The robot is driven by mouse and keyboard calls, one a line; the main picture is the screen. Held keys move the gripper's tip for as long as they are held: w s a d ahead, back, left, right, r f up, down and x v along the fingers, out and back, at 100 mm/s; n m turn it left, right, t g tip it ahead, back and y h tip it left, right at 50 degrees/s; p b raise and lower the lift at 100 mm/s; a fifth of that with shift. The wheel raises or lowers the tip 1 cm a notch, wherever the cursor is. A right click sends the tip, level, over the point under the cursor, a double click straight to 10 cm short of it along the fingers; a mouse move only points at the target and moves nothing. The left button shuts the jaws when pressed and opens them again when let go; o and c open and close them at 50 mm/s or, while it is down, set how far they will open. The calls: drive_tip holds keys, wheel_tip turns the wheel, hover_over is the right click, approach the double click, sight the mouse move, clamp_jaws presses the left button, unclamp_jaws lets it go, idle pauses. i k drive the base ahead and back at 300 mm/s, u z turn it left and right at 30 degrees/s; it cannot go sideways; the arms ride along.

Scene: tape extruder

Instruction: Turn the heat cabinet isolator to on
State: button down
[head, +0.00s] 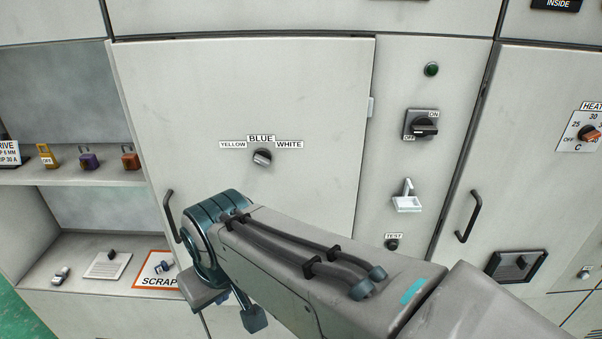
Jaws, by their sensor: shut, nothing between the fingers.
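A rotary isolator (424,126) with a black handle on a grey plate sits on the narrow panel right of centre in the head view. Its ON label is at the upper right and its OFF label at the lower left. The handle lies roughly level; I cannot tell for sure which label it is set to. No label naming the heat cabinet shows on it. My gripper (253,318) shows only in part at the bottom, beyond my wrist. It is shut and empty, well below and left of the isolator, touching nothing that I can see.
A colour selector (262,157) is on the left door. A heat dial (589,133) is at right. Door handles (469,216) stick out. Padlocks (89,160) stand on the left shelf.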

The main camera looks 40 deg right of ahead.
sight(421, 127)
drive_tip(key=u, duration=0.55)
drive_tip(key=k, duration=1.1)
drive_tip(key=z, duration=1.45)
